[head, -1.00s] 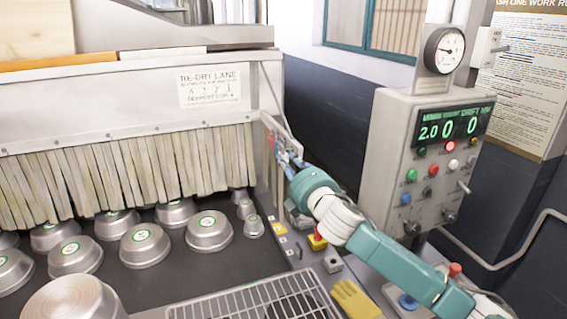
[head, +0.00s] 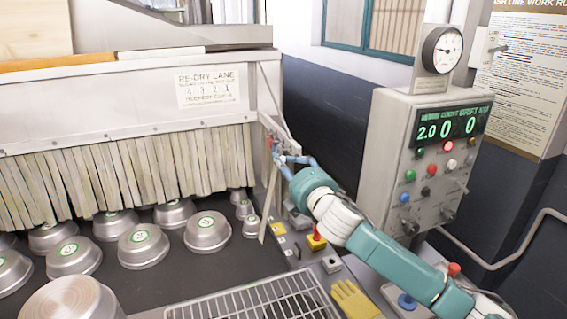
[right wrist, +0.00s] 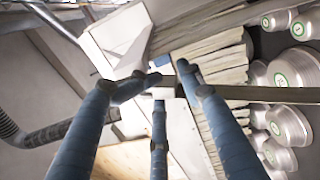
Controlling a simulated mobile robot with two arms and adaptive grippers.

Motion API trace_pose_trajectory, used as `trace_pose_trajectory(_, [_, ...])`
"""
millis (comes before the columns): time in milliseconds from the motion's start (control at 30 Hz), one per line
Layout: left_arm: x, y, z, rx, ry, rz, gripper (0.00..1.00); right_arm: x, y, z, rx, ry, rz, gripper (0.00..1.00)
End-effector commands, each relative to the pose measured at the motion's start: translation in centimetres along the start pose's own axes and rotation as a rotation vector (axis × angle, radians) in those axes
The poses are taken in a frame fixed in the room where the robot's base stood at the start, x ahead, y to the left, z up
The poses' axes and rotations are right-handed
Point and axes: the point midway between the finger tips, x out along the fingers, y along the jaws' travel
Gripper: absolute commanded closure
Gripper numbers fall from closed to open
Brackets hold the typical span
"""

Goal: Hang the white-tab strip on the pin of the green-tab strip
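My right gripper (head: 279,157) is at the right end of the re-dry lane's strip curtain. In the right wrist view, its blue fingers (right wrist: 166,84) close around a pale end piece. A long grey-beige strip (right wrist: 265,93) runs from there to the right. In the head view, this strip (head: 268,204) hangs down below the gripper, in front of the lane's right end. I take it as the white-tab strip; its tab is mostly hidden by the fingers. I cannot make out the green-tab strip or its pin. My left gripper is not in view.
The strip curtain (head: 110,172) hangs across the lane opening. Several metal pans (head: 143,246) sit upside down on the dark belt below. A wire rack (head: 255,300), yellow glove (head: 355,299) and control box (head: 425,165) are in front and to the right.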

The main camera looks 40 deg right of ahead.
Motion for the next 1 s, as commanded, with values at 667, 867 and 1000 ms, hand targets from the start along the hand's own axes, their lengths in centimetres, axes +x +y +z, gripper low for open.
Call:
trace_pose_trajectory(667, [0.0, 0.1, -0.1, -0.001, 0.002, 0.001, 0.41, -3.1, -0.4, 0.7, -0.006, -0.021, -0.011, 0.6])
trace_pose_trajectory(867, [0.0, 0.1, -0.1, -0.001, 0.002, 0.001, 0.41, -7.4, -0.1, 0.0, -0.008, -0.011, -0.007, 0.6])
trace_pose_trajectory(1000, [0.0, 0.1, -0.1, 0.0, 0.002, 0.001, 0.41, -9.9, 0.0, -0.3, -0.007, -0.007, -0.004, 0.6])
